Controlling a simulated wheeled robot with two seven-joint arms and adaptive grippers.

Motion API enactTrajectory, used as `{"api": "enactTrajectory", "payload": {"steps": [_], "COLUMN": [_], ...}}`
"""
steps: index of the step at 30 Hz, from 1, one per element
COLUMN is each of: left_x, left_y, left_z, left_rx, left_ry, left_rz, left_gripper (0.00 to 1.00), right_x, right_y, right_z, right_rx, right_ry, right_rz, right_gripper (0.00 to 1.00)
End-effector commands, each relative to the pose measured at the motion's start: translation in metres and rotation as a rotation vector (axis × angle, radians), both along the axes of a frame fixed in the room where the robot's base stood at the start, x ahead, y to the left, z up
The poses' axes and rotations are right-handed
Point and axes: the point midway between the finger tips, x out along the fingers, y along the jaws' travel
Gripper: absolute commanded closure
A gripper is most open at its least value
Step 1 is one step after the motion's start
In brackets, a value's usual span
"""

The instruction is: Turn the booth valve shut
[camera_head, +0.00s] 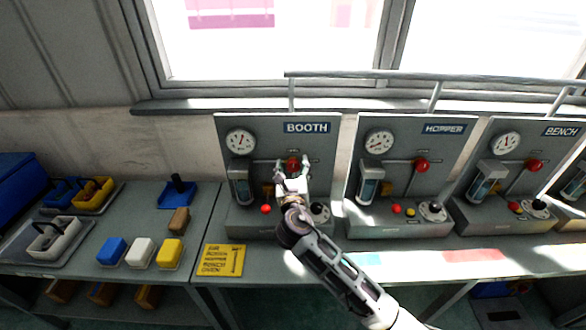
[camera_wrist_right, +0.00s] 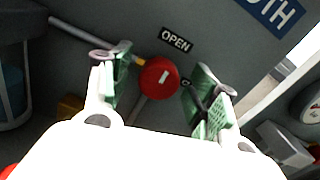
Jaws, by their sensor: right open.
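The booth panel (camera_head: 320,150) is a grey stand with a BOOTH label, a round gauge (camera_head: 240,141) and a red round valve knob (camera_head: 293,164). In the right wrist view the red knob (camera_wrist_right: 159,77) has a small white mark and sits beside an OPEN label (camera_wrist_right: 176,40); a second label is mostly hidden by a finger. My right gripper (camera_head: 292,176) is in front of the booth panel at the knob. In the wrist view its two green-padded fingers (camera_wrist_right: 160,95) are spread on either side of the knob, with gaps showing. My left gripper is not in view.
The hopper panel (camera_head: 408,150) and bench panel (camera_head: 515,150) stand to the right with similar knobs. A yellow note (camera_head: 222,260) lies on the table's front. Blue, white and yellow blocks (camera_head: 141,252) and trays are at left. A rail (camera_head: 440,79) runs above the panels.

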Motion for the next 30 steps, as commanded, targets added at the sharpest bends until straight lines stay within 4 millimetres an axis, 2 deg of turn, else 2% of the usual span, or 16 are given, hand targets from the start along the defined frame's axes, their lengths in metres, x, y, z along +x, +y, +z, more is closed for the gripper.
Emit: {"api": "enactTrajectory", "payload": {"steps": [6,17,30], "left_x": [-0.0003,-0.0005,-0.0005], "left_y": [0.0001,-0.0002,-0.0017], "left_z": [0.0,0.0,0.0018], "left_rx": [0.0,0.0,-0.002], "left_ry": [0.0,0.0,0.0], "left_rz": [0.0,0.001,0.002], "left_gripper": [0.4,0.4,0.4], "right_x": [-0.0001,-0.0003,-0.0005], "right_y": [0.0001,0.0001,0.0002], "right_z": [0.0001,-0.0001,-0.0002], "right_rx": [0.0,0.0,0.056], "right_ry": [0.0,0.0,0.001], "right_rz": [0.0,0.0,0.001], "right_gripper": [0.4,0.86,0.86]}}
